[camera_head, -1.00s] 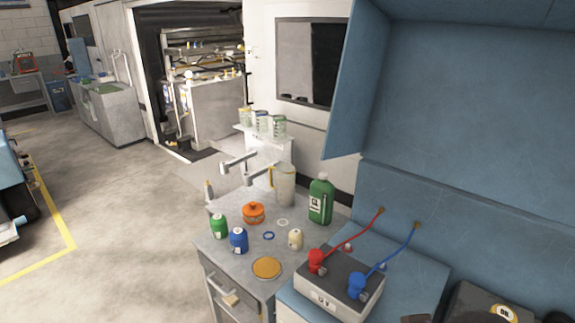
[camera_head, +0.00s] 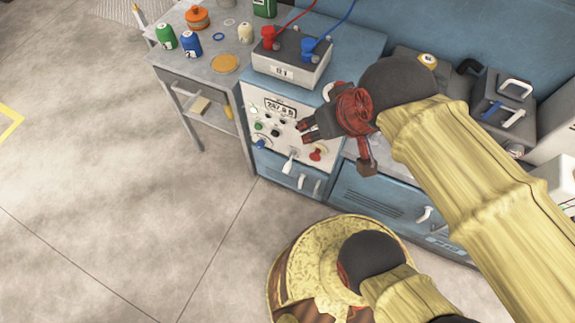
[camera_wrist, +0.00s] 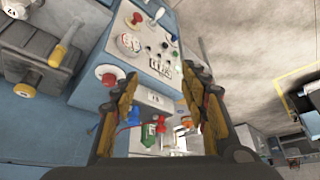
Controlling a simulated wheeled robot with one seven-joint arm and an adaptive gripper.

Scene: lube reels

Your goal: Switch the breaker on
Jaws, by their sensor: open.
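The control panel (camera_head: 270,121) is on the front of a blue cabinet, below a grey battery box. It has a digital display (camera_head: 280,107), small buttons, a blue knob (camera_head: 259,143), a white-tipped lever (camera_head: 290,162) and a red knob (camera_head: 318,153). No legible label shows which control is the breaker. The wrist view shows the panel turned over, with the lever (camera_wrist: 158,15), red knob (camera_wrist: 137,18), a round gauge (camera_wrist: 130,43) and a red round button (camera_wrist: 108,74). My gripper (camera_head: 306,130) is open and empty in front of the panel's right side, partly hiding it.
The battery box (camera_head: 290,68) with red and blue clamps stands above the panel. A grey cart (camera_head: 186,60) with bottles and jars is at left. Dark cases (camera_head: 505,105) sit on the bench at right. The floor (camera_head: 120,180) in front is clear.

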